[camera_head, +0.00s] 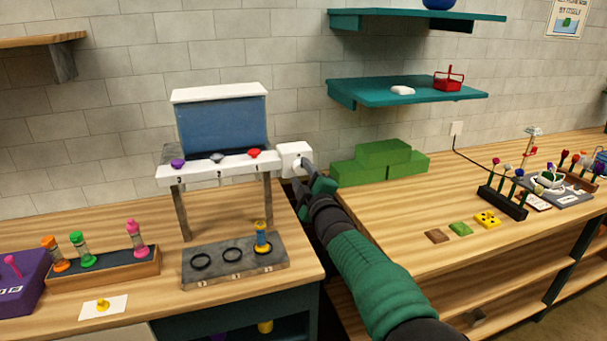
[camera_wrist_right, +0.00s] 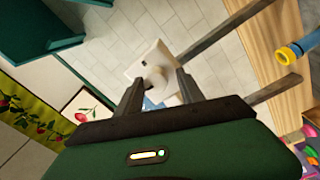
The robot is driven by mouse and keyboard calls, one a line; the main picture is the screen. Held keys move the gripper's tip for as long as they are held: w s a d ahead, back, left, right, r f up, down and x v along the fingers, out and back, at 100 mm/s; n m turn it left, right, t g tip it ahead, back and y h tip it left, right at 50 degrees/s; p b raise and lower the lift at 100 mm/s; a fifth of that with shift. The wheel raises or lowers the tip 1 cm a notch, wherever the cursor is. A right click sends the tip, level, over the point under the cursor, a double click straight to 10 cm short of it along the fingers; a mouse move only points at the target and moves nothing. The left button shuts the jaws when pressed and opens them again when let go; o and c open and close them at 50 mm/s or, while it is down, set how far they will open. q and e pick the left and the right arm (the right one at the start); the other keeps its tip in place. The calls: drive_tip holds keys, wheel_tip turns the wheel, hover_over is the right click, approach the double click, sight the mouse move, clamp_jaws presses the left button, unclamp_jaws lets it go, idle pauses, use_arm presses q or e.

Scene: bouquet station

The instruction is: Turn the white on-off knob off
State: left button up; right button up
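The white on-off knob sits on a white box (camera_head: 291,149) at the right end of the white dispenser stand (camera_head: 215,169). In the right wrist view the knob (camera_wrist_right: 157,77) shows as a rounded white piece on the face of the box (camera_wrist_right: 143,61). My right gripper (camera_head: 307,172) is at the box, its fingers pointing at the knob. In the wrist view the right gripper (camera_wrist_right: 160,90) is open, one finger on each side of the knob. I cannot tell whether they touch it. The head view mostly hides the knob behind the gripper. My left gripper is not in view.
A grey tray (camera_head: 235,265) with rings and a yellow-blue bottle (camera_head: 262,236) stands in front of the stand. Green blocks (camera_head: 380,163) sit right of my arm. Teal shelves (camera_head: 410,92) hang above. A wooden rack (camera_head: 105,270) with bottles is at left.

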drive_tip(key=shift+o, duration=1.1)
drive_tip(key=shift+f, duration=0.1)
drive_tip(key=shift+o, duration=0.2)
drive_tip(key=shift+r, duration=0.2)
drive_tip(key=shift+s, duration=0.15)
drive_tip(key=b+v, duration=0.3)
drive_tip(key=v, duration=1.3)
drive_tip(key=shift+s+f, duration=0.25)
drive_tip(key=shift+d, duration=0.1)
